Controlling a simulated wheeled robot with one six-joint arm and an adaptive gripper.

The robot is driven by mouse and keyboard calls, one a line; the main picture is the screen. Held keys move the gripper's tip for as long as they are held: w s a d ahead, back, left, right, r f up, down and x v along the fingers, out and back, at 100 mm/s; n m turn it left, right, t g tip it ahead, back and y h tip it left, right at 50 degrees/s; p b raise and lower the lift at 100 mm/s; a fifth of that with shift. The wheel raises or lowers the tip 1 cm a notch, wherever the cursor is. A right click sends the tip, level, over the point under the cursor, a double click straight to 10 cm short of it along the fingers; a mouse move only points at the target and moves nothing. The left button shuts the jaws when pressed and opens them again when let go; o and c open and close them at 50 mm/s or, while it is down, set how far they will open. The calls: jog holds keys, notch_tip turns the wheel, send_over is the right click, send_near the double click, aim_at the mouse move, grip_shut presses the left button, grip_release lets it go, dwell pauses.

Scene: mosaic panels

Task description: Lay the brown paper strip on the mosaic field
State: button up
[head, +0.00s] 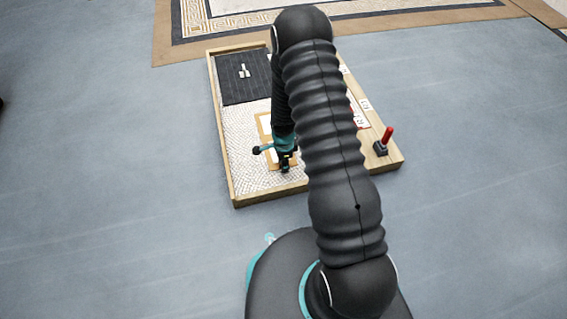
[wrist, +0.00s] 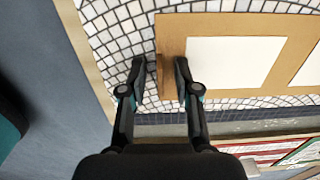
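The brown paper strip (wrist: 225,24) carries plain white rectangles and has a raised brown tab at its left end. It lies over the mosaic field (wrist: 112,28), whose small white and grey tiles show around it. In the head view the strip (head: 262,122) is partly hidden by my arm, with the mosaic field (head: 241,140) to its left. My gripper (wrist: 160,82) is at the tab, one finger on each side. A gap shows between the left finger and the tab; the right finger is close to it. The gripper also shows in the head view (head: 286,166).
A wooden frame (head: 220,118) surrounds the mosaic field. A dark panel (head: 257,88) with small pale pieces fills its far left corner. A red-handled tool (head: 387,137) stands at the right, near white cards (head: 365,104). A patterned border lies beyond; the blue-grey floor is clear.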

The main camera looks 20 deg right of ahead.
jog(key=s+r+n+t+p, duration=0.1)
jog(key=s+r+n, duration=0.15)
jog(key=r, duration=1.05)
jog(key=s+r+n+t, duration=0.1)
jog(key=s+r+n, duration=0.15)
jog(key=r, duration=0.95)
jog(key=s+r+n+t+p, duration=0.1)
jog(key=s+r+n, duration=0.15)
jog(key=r, duration=1.05)
jog(key=s+r+n+t, duration=0.2)
jog(key=s+r+n, duration=0.8)
jog(key=s, duration=0.8)
notch_tip(320, 180, up, 3)
jog(key=shift+s+a+r, duration=0.15)
jog(key=shift+a, duration=0.2)
jog(key=shift+n, duration=0.25)
